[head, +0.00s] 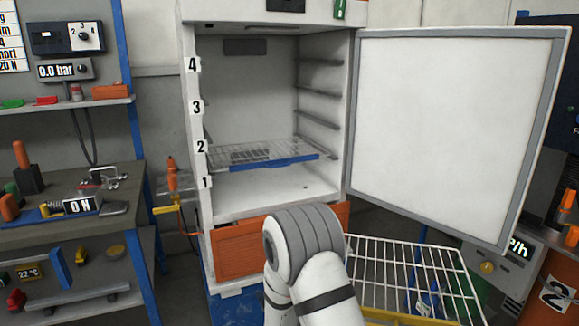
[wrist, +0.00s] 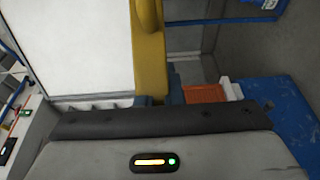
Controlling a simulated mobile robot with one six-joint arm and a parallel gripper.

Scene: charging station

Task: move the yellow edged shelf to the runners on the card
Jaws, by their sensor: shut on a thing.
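The yellow edged shelf, a white wire rack (head: 412,270), shows at the lower right of the head view, outside the cabinet. Its yellow edge (head: 395,318) runs along the bottom of the picture. In the wrist view my gripper (wrist: 158,100) is shut on this yellow edge (wrist: 150,65). The gripper is hidden in the head view. The white cabinet (head: 265,185) stands open with side runners (head: 318,120) marked 1 to 4. A blue edged wire shelf (head: 290,162) sits inside near label 2. A partly cut-off card (head: 12,40) hangs at the upper left; its text is incomplete.
The cabinet door (head: 445,130) is swung open to the right, above the held shelf. A workbench (head: 70,220) with tools stands at the left. An orange panel (head: 240,250) lies below the cabinet opening. The space above the blue edged shelf is empty.

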